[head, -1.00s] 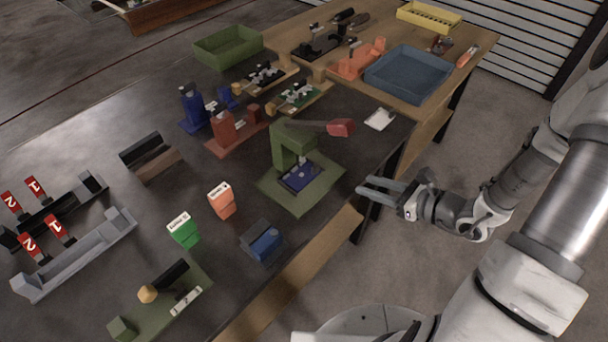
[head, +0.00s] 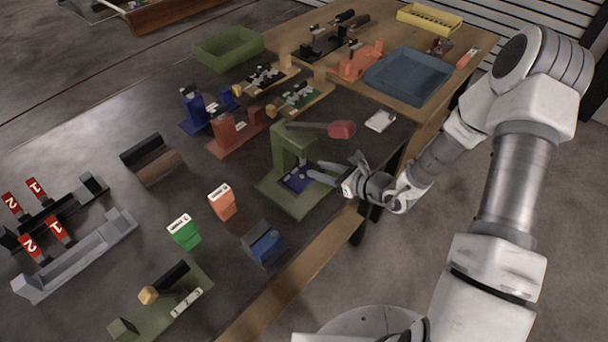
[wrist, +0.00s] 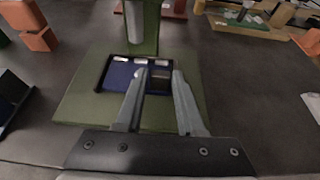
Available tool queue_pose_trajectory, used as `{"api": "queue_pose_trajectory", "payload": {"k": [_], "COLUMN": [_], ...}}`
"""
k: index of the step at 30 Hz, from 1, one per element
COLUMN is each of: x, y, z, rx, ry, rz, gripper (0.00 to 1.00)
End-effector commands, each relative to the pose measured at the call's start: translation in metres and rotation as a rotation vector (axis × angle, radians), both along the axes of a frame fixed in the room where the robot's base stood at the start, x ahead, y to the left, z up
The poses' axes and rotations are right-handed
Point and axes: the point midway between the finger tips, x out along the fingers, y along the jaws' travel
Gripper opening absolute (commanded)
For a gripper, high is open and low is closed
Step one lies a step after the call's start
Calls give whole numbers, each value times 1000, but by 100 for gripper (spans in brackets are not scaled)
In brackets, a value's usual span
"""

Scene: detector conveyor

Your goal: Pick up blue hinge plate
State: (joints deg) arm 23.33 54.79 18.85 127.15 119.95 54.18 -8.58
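The blue hinge plate (head: 295,184) lies in the base of the green press (head: 287,147), under its upright. In the wrist view the plate (wrist: 116,76) is dark blue with light metallic pieces along its far edge. My gripper (head: 314,170) is at the right side of the press, with its fingers over the base. In the wrist view my gripper (wrist: 159,73) is open, with a gap between the fingertips. The left finger covers part of the plate; a dark patch shows between the fingers. I cannot tell whether the fingers touch the plate.
The press's red-ended lever (head: 340,130) sticks out above my gripper. A blue block in a dark holder (head: 263,244), an orange box (head: 222,202) and a green box (head: 184,231) stand to the left. A blue tray (head: 408,75) is at the back right.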

Motion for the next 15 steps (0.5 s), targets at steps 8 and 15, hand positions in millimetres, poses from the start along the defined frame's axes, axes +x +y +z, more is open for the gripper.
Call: {"api": "queue_pose_trajectory", "payload": {"k": [8,15], "x": [9,9], "y": [12,12], "z": [-7,-7], "rx": [-1,-1], "ry": [1,1], "rz": [0,0], "gripper": [38,16]}}
